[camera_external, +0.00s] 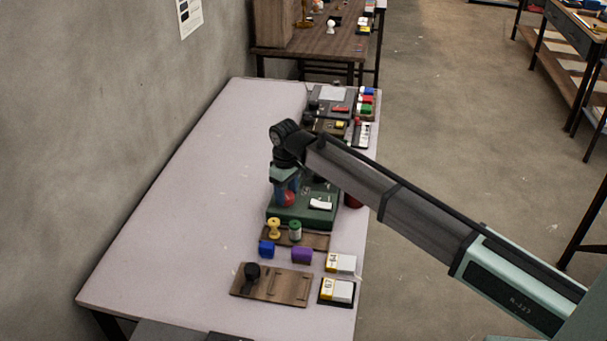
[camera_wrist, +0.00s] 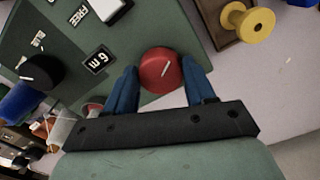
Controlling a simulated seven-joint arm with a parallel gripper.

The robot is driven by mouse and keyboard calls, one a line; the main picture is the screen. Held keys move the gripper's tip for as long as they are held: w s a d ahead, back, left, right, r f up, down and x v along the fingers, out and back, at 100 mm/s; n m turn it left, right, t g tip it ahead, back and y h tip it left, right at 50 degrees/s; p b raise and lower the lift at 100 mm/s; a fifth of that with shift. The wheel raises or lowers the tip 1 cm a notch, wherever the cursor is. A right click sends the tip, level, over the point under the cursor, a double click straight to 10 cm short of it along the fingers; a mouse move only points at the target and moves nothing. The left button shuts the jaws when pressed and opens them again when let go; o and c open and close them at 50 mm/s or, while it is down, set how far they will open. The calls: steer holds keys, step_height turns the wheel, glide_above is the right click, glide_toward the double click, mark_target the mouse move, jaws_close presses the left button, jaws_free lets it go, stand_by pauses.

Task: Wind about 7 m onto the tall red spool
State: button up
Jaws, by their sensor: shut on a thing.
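My gripper (camera_wrist: 161,68) has its two blue fingers shut on a round red knob (camera_wrist: 158,72) with a white line on top. The knob is at the edge of a green machine (camera_wrist: 150,25), which also shows in the external view (camera_external: 285,217). A black knob (camera_wrist: 40,70) with a white mark is at the left. A dark red cylinder (camera_external: 353,201) stands behind the machine, partly hidden by my arm; I cannot tell whether it is the tall red spool.
A yellow spool (camera_external: 274,228) and a green spool (camera_external: 295,231) stand on a wooden board. Boxes (camera_external: 340,263) line the right edge. The table's left side is clear.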

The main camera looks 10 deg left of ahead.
mark_target(287, 195)
steer(key=o, duration=1)
steer(key=shift+o, duration=0.2)
steer(key=shift+r, duration=0.1)
step_height(287, 195, up, 14)
steer(key=shift+f, duration=0.2)
stand_by(0.5)
